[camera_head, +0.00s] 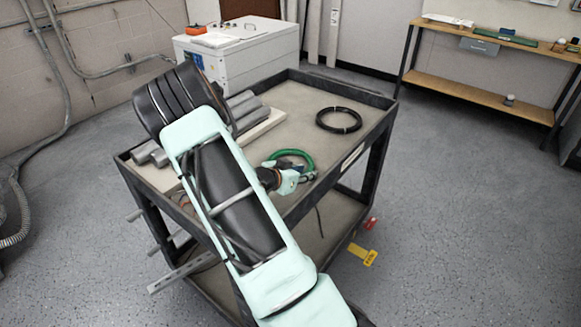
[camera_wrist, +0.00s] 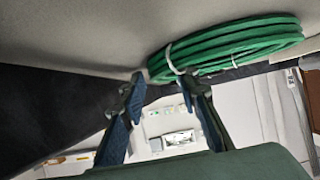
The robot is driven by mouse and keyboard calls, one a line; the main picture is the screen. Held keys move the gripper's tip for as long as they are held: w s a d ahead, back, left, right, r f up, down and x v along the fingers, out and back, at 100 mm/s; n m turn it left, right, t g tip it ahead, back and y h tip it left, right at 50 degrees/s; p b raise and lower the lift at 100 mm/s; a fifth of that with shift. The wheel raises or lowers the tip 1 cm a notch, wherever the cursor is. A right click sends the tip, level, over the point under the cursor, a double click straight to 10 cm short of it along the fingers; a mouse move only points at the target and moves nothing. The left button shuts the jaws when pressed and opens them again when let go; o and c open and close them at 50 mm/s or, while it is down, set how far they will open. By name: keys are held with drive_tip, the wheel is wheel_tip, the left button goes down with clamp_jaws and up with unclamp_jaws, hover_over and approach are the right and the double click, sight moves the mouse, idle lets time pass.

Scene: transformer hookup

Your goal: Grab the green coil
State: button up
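The green coil (camera_head: 297,154) lies on the top shelf of the dark cart, just behind my gripper (camera_head: 303,178) in the head view. In the wrist view the green coil (camera_wrist: 235,48) fills the upper right, bound with pale ties. My gripper (camera_wrist: 165,88) is open there, with two dark blue fingers apart. The coil's left end lies just ahead of the fingertips, and the right fingertip overlaps its lower edge. I cannot tell whether they touch. Nothing is held between the fingers. In the head view my arm hides part of the cart.
The cart (camera_head: 375,96) has a raised dark rim around its shelf. A black coil (camera_head: 339,120) lies farther back, with bare shelf around it. Grey cylinders (camera_head: 246,108) lie at left, partly behind my arm. A white cabinet (camera_head: 240,52) and a wooden bench (camera_head: 480,94) stand behind.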

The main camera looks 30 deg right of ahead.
drive_tip(key=shift+d, duration=0.1)
drive_tip(key=shift+c, duration=0.6)
clamp_jaws()
drive_tip(key=shift+w+r, duration=0.1)
drive_tip(key=shift+r, duration=0.1)
